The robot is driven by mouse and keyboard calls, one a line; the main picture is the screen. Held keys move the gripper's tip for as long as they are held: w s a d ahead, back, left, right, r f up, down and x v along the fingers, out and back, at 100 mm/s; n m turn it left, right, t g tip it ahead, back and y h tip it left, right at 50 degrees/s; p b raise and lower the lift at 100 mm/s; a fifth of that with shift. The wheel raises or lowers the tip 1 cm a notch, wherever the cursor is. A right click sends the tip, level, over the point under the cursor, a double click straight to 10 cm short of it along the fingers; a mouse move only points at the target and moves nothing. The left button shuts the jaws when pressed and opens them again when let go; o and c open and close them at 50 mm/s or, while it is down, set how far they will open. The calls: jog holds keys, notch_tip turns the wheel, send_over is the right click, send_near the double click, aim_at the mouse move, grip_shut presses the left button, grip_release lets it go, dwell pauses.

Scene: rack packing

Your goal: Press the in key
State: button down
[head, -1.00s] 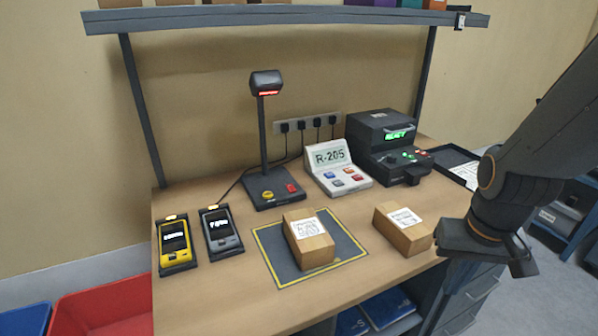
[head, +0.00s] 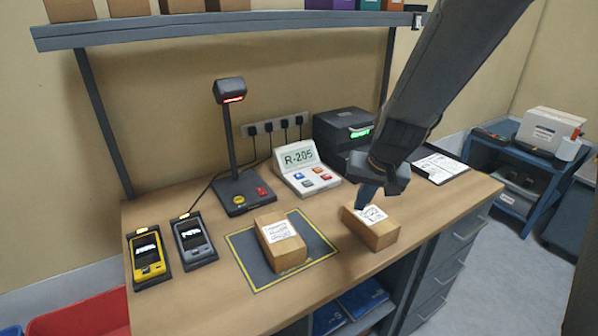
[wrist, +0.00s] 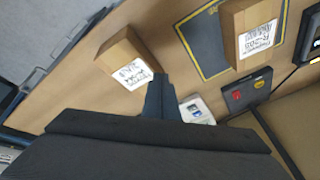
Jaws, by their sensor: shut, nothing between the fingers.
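The key panel (head: 291,175) is a white console with a screen reading R-205 and a few coloured keys, at the back middle of the bench. Blue, red and orange keys show, but their labels are too small to read. In the wrist view the panel (wrist: 193,104) is partly hidden behind my fingers. My gripper (head: 364,207) is shut and empty, pointing down over the right-hand carton (head: 371,232), to the right of and nearer than the panel. In the wrist view my gripper (wrist: 158,84) shows beside that carton; I cannot tell whether they touch.
Another carton (head: 283,250) sits on the dark mat (head: 244,242). A scanner stand (head: 232,150) is left of the panel, and a dark printer (head: 338,125) is behind my arm. Two handheld devices, yellow (head: 149,262) and grey (head: 193,243), lie at left. A clipboard (head: 440,166) lies at right.

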jog(key=w+a+m+t+p, duration=0.1)
jog(key=w+a+p, duration=0.1)
jog(key=w+a, duration=0.3)
jog(key=w+a+r+m+t+p, duration=0.1)
jog(key=w+a, duration=0.5)
jog(key=w, duration=0.7)
jog(key=w+a+m+t+p, duration=0.3)
jog(key=w+a+p, duration=0.1)
jog(key=w, duration=0.5)
jog(key=shift+w+a+r, duration=0.3)
jog(key=shift+a+r, duration=0.1)
jog(key=shift+a, duration=0.4)
jog(key=b, duration=1)
send_over(299, 177)
notch_tip(299, 177, down, 7)
jog(key=shift+r, duration=0.15)
jog(key=shift+s+f+b, duration=0.1)
jog(key=shift+f+b, duration=0.9)
jog(key=shift+b, duration=0.15)
jog(key=shift+f, duration=0.1)
jog(key=shift+f+b, duration=0.35)
jog(key=shift+b, duration=0.05)
